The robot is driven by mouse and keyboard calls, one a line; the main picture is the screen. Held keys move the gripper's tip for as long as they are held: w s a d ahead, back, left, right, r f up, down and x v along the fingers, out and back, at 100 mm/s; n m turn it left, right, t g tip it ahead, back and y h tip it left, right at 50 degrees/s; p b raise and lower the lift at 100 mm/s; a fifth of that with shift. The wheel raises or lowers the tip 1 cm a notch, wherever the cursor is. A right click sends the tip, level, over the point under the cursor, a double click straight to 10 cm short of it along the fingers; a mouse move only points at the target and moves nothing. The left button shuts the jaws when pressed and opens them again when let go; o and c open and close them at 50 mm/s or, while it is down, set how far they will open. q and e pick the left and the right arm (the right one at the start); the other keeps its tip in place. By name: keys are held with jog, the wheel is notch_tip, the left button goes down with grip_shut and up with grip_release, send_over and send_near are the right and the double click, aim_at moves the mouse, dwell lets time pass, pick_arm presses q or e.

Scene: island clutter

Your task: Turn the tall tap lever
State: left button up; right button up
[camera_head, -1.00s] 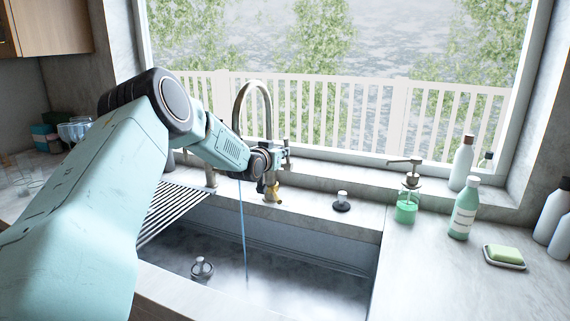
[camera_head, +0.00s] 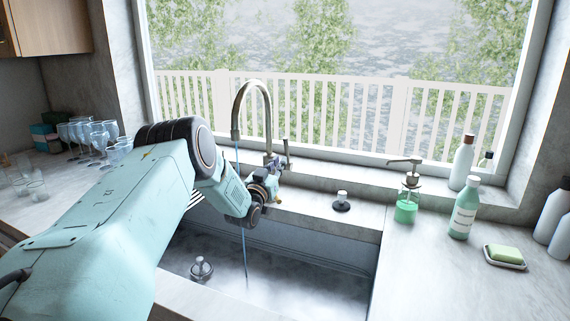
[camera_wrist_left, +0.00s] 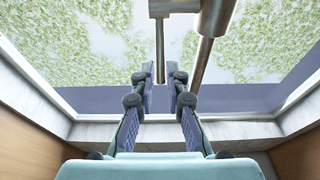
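The tall curved metal tap (camera_head: 267,110) stands behind the sink, and a thin stream of water falls from its spout. Its slim upright lever (camera_head: 285,150) is on the right side of the tap's base. My left gripper (camera_head: 272,183) is low in front of the tap base, just below the lever; its fingers are hard to make out there. In the left wrist view, my left gripper (camera_wrist_left: 161,88) has its two fingertips apart. The thin lever (camera_wrist_left: 160,50) reaches the gap between them, with the tap column (camera_wrist_left: 210,45) to the right; contact cannot be told. My right gripper is not in view.
The sink (camera_head: 300,285) lies under my left arm, with a drain plug (camera_head: 201,268) inside. A dark stopper (camera_head: 341,203), a green soap dispenser (camera_head: 406,205), bottles and a soap dish (camera_head: 504,262) stand to the right. Several glasses (camera_head: 85,135) stand at the left.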

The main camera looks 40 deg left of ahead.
pick_arm(q)
jog(key=shift+s+d+f+t+y, duration=0.15)
jog(key=shift+f+t+y, duration=0.1)
jog(key=shift+f+t, duration=0.45)
jog(key=shift+s+f+t+y, duration=0.2)
jog(key=shift+f+t, duration=0.35)
jog(key=shift+t, duration=0.2)
jog(key=shift+s+d+f+t+y, duration=0.1)
jog(key=shift+f+t+y, duration=0.15)
jog(key=shift+f+t, duration=0.45)
jog(key=shift+r, duration=0.1)
jog(key=shift+s, duration=0.1)
jog(key=shift+c, duration=1.2)
grip_shut()
jog(key=shift+a, duration=0.1)
jog(key=shift+r, duration=0.1)
